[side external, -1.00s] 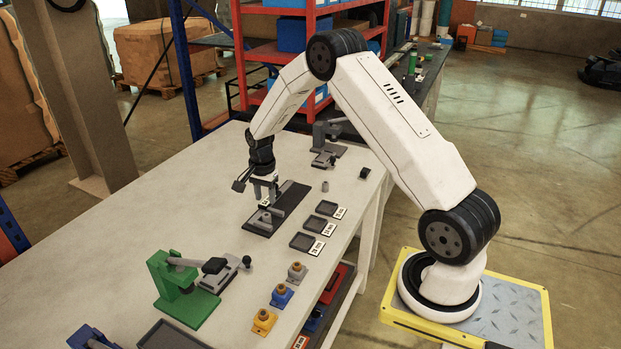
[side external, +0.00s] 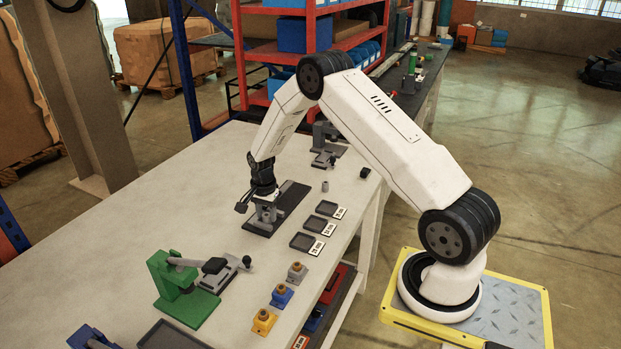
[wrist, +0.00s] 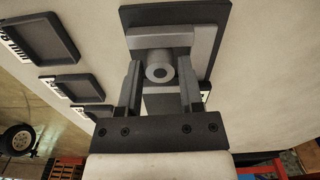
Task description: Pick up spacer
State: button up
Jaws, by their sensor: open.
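A grey ring-shaped spacer (wrist: 152,72) with a dark hole shows in the wrist view, seated in a grey V-shaped holder (wrist: 150,39) on a dark plate (wrist: 222,20). My gripper (wrist: 160,82) is open, with one finger on each side of the spacer. Contact between the fingers and the spacer cannot be made out. In the side view my gripper (side external: 266,214) is low over the dark plate (side external: 291,196) and hides most of the holder and the spacer.
Three dark trays with labels, one a shallow tray (side external: 302,242), lie right of the plate. A small grey cylinder (side external: 324,186) and a black block (side external: 365,172) stand behind them. A green clamp (side external: 187,293) stands at front left. The table's left part is bare.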

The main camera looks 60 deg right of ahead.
jog(key=shift+f, duration=0.75)
grip_shut()
